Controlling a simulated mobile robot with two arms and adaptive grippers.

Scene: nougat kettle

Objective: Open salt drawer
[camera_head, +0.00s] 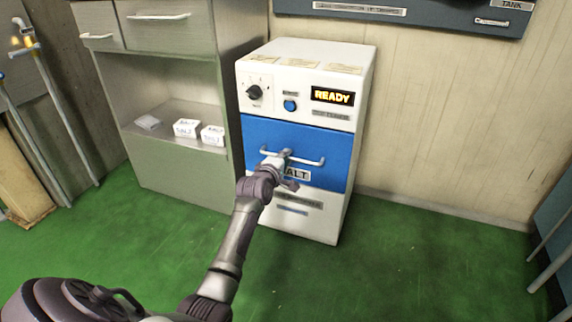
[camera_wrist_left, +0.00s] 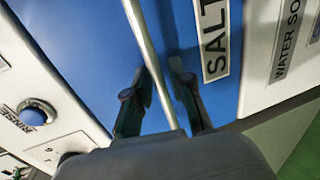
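The salt drawer (camera_head: 335,145) is the blue front of a white machine, with a "SALT" label, and it looks shut. Its light metal handle (camera_head: 314,162) runs across the front; the handle (camera_wrist_left: 142,30) also shows in the left wrist view, where the blue drawer front (camera_wrist_left: 90,50) fills the back. My left gripper (camera_head: 284,160) is at the handle. In the left wrist view its two dark fingers (camera_wrist_left: 160,85) stand on either side of the bar, with a gap at the right finger; it is open. Contact at the left finger is unclear. My right gripper is not in view.
The white machine (camera_head: 300,85) has a knob, a blue button and a "READY" display above the drawer. A grey cabinet (camera_head: 180,165) with small white salt boxes (camera_head: 186,128) stands close on the left. The green floor (camera_head: 400,260) in front and to the right is clear.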

